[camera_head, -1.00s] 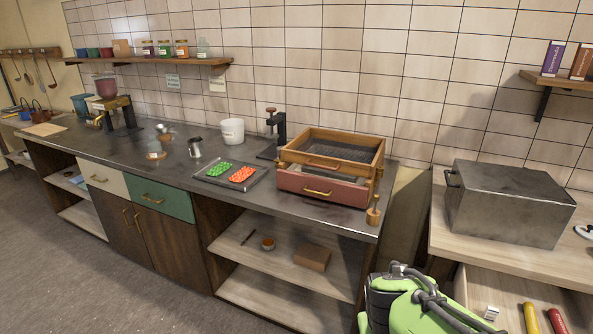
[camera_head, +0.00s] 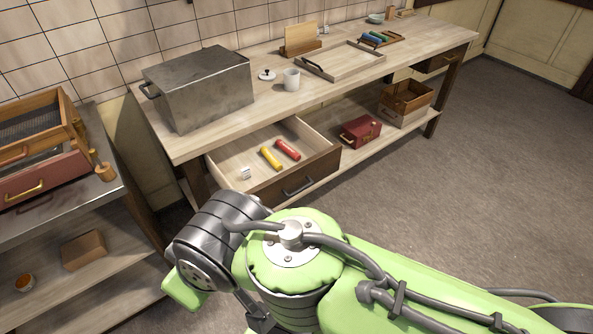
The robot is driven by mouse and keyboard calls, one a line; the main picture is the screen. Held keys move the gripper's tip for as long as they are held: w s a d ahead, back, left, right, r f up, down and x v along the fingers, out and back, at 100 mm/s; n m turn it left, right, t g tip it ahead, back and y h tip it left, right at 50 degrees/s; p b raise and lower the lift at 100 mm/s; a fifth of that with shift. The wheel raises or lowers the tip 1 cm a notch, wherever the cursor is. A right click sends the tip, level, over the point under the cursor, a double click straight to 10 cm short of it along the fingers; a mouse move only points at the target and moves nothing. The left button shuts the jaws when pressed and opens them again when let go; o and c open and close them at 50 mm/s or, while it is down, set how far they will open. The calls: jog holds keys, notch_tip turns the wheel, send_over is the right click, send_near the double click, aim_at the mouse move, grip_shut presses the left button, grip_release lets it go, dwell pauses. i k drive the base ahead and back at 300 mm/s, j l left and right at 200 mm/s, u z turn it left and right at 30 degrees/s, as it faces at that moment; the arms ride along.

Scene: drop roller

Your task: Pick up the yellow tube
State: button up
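The yellow tube (camera_head: 271,158) lies in the open drawer (camera_head: 313,164) under the light wooden bench, in the middle of the view. A red tube (camera_head: 288,149) lies close beside it on the right, apart from it. A small white item (camera_head: 245,173) lies in the same drawer, to the left of the yellow tube. My green and grey arm fills the lower middle of the view, in front of the drawer. My gripper's fingers cannot be made out, so its state is hidden.
A large metal box (camera_head: 199,88), a white mug (camera_head: 291,79) and a wooden tray (camera_head: 343,62) stand on the bench. A red case (camera_head: 361,131) and wooden crates (camera_head: 405,100) sit on the lower shelf. The floor (camera_head: 455,190) on the right is clear.

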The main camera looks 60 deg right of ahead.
aim_at(275, 163)
jog(key=z, duration=2.05)
